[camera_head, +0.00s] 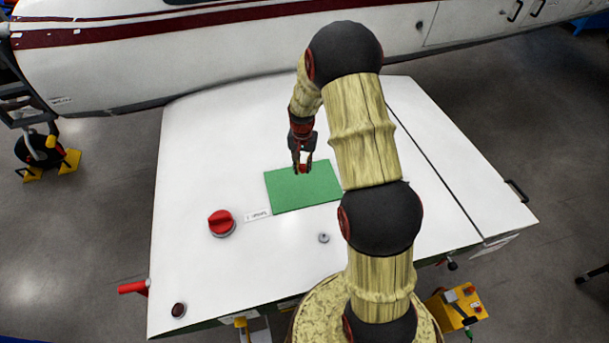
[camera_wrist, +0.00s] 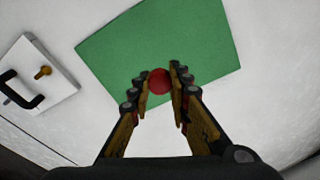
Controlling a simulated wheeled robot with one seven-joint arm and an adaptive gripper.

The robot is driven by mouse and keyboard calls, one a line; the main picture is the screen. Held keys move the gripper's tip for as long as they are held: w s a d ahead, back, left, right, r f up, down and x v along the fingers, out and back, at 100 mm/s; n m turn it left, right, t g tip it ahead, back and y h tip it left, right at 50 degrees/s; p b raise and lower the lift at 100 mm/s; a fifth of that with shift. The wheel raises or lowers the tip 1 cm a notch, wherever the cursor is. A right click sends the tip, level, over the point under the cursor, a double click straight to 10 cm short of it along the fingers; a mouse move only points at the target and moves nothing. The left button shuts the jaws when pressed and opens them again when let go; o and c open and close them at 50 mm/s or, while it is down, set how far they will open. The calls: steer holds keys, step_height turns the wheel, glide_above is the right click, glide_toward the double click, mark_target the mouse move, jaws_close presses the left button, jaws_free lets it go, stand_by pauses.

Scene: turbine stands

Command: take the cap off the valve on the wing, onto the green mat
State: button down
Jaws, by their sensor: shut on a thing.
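The small red cap (camera_head: 303,169) is between the fingertips of my gripper (camera_head: 302,160), over the upper middle of the green mat (camera_head: 285,198). In the wrist view the cap (camera_wrist: 159,81) shows round and red, gripped between both fingers of my gripper (camera_wrist: 159,82), with the mat (camera_wrist: 200,38) behind it. I cannot tell whether the cap touches the mat. A small grey fitting (camera_head: 323,238), which looks like the bare valve, stands on the white wing (camera_head: 200,150) just below the mat.
A larger red knob (camera_head: 221,222) stands on the wing left of the mat, beside a white label (camera_head: 257,214). A dark round fitting (camera_head: 179,310) is at the near left corner. The white fuselage (camera_head: 240,55) rises behind. The wing's left part is clear.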

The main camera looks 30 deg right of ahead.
mark_target(303, 184)
steer(key=shift+w, duration=0.15)
steer(key=shift+m, duration=0.3)
steer(key=shift+a+f, duration=0.1)
steer(key=shift+f, duration=0.1)
steer(key=shift+f+b, duration=2.25)
steer(key=shift+f, duration=1.65)
steer(key=shift+f, duration=0.3)
steer(key=c, duration=1.6)
jaws_free()
steer(key=shift+o, duration=0.9)
steer(key=shift+r, duration=0.1)
